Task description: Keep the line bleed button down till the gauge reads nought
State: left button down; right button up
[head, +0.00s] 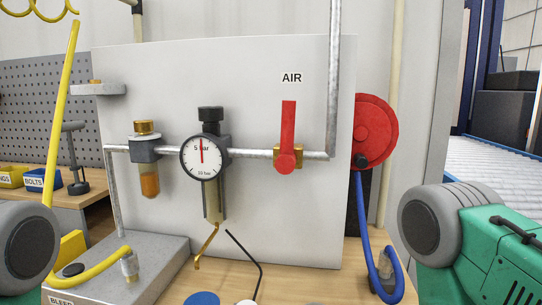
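The round white gauge (204,160) is on the pipe on the upright panel. Its red needle points straight up, near the printed "5 bar". A grey box (150,262) stands at the lower left, with a label starting "BLEED" (61,300) on its front, cut off by the bottom edge. A dark round disc (73,270) is on its top near the label; I cannot tell if it is the bleed button or whether it is pressed. Neither gripper is in view; only what look like parts of my arms show at the left and right edges.
A red lever (288,135) stands upright under "AIR". A yellow hose (62,120) runs down to the grey box. A red reel (376,130) and blue hose (365,230) are at the right. A blue disc (202,299) shows at the bottom edge. The wooden bench (300,283) has bare room.

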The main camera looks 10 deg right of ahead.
aim_at(70, 270)
jog(key=k+u, duration=0.5)
jog(key=k+j+u, duration=0.2)
jog(key=u, duration=0.25)
jog(key=j+z, duration=0.1)
jog(key=z, duration=0.3)
jog(key=i+j+z, duration=0.1)
jog(key=z, duration=0.35)
jog(key=j+z, duration=0.1)
jog(key=z, duration=0.3)
jog(key=j+z, duration=0.1)
jog(key=z, duration=0.3)
jog(key=j+z, duration=0.2)
jog(key=j, duration=0.3)
jog(key=j+z, duration=0.15)
jog(key=j, duration=0.35)
jog(key=k+j+z, duration=0.2)
jog(key=j, duration=0.25)
jog(key=j+z, duration=0.15)
jog(key=j, duration=0.35)
jog(key=k+j+z, duration=0.2)
jog(key=j, duration=0.25)
jog(key=k+j, duration=0.1)
jog(key=j, duration=0.25)
jog(key=i, duration=0.3)
